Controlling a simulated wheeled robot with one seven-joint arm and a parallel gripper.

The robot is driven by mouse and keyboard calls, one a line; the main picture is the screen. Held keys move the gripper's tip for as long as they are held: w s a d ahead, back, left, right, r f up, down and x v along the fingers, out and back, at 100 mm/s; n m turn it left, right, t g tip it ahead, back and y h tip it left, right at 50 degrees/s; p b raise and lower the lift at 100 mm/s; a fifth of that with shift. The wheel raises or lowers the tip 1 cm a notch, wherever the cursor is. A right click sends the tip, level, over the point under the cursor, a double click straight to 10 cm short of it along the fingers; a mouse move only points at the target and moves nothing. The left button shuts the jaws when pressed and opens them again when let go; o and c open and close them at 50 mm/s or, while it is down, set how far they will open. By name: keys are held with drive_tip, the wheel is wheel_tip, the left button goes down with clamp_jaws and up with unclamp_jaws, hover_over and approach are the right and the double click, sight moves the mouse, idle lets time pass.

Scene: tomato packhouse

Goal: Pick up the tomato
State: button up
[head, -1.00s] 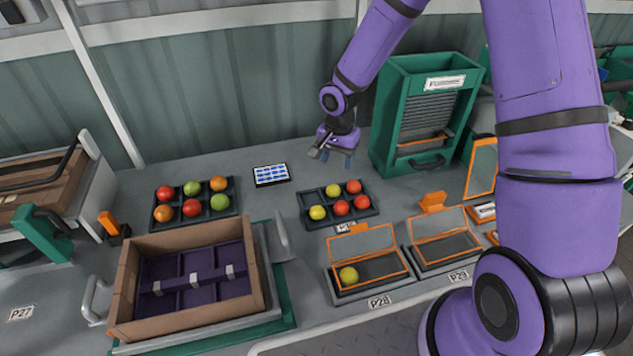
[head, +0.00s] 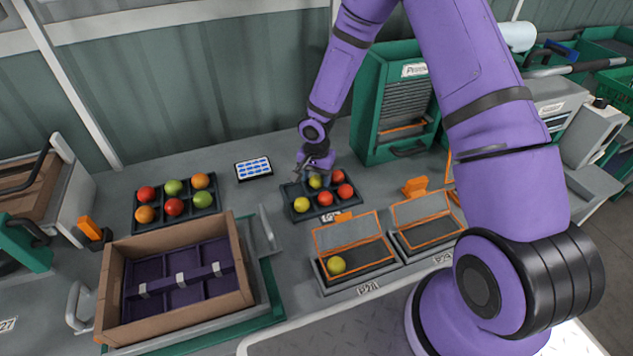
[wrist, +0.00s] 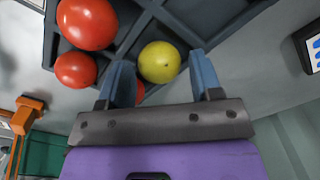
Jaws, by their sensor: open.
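The dark tray (head: 291,212) holds several red and yellow tomatoes. A yellow tomato (head: 316,183) in its back row lies right under my gripper (head: 317,172). In the wrist view the yellow tomato (wrist: 159,62) shows between the tips of my open gripper (wrist: 162,72). I cannot tell how far down the fingers reach beside it. Two red tomatoes (wrist: 87,22) (wrist: 75,70) sit at the left in that view, and another red one (wrist: 139,93) is mostly hidden behind the left finger. A second yellow tomato (head: 302,205) is at the tray's front left.
Another tray (head: 138,219) with mixed-colour tomatoes stands at left, behind a brown box (head: 107,290) with purple dividers. A green cabinet (head: 366,100) stands close to my gripper's right. Orange-framed bins (head: 347,232) (head: 418,208) sit in front; one holds a yellow tomato (head: 336,265).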

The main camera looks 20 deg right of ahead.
drive_tip(key=shift+f, duration=0.3)
drive_tip(key=shift+c, duration=0.4)
drive_tip(key=c, duration=0.4)
drive_tip(key=shift+r, duration=0.1)
